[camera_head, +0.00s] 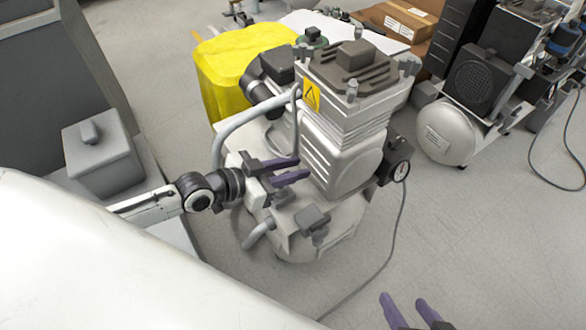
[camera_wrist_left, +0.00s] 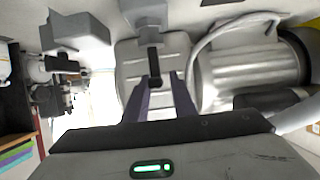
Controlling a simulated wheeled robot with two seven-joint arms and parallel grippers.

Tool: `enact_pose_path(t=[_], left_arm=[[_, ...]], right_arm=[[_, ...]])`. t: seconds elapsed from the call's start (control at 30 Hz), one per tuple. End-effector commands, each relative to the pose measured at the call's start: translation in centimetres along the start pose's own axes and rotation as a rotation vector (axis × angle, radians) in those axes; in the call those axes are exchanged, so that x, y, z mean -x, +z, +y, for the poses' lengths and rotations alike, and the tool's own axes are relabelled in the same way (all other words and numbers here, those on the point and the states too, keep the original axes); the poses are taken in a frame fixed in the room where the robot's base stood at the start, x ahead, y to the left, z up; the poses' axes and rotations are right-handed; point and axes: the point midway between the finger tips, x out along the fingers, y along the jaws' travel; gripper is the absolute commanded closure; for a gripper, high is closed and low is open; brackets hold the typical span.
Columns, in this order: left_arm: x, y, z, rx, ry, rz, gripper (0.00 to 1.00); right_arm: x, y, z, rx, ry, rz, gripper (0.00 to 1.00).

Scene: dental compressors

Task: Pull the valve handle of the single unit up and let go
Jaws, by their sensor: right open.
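The single unit (camera_head: 345,150) is a grey compressor with a ribbed head and a yellow warning label, standing in the middle of the head view. My left gripper (camera_head: 298,167) is at its near left side, with its two purple fingers apart. In the left wrist view, a short dark bar (camera_wrist_left: 154,64), which looks like the valve handle, sticks out from a grey block. Its end lies by the gap between my left fingertips (camera_wrist_left: 160,79); I cannot tell whether they touch it. The handle is not clear in the head view. My right gripper (camera_head: 408,301) is open and empty at the bottom edge.
A cable hangs to the floor. A yellow bin (camera_head: 225,65) stands behind, another compressor (camera_head: 447,132) at right.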

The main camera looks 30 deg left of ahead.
Motion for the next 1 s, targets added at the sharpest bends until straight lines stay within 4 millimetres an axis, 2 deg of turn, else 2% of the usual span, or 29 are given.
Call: enact_pose_path(t=[0.37,0.47,0.8,1.0], left_arm=[[0.4,0.3,0.1,0.001,0.001,-0.007,0.71],[1.6,0.2,0.1,0.000,0.001,-0.010,0.71],[8.1,0.0,0.1,0.000,0.002,-0.009,0.71],[10.0,0.1,0.0,0.001,0.000,-0.007,0.71]], right_arm=[[0.2,-0.2,0.0,0.000,0.001,0.002,0.48],[0.6,-0.7,0.1,-0.004,0.007,0.017,0.48],[2.7,-0.7,0.9,-0.042,0.055,0.086,0.48],[3.3,-0.8,1.2,-0.049,0.071,0.114,0.48]])
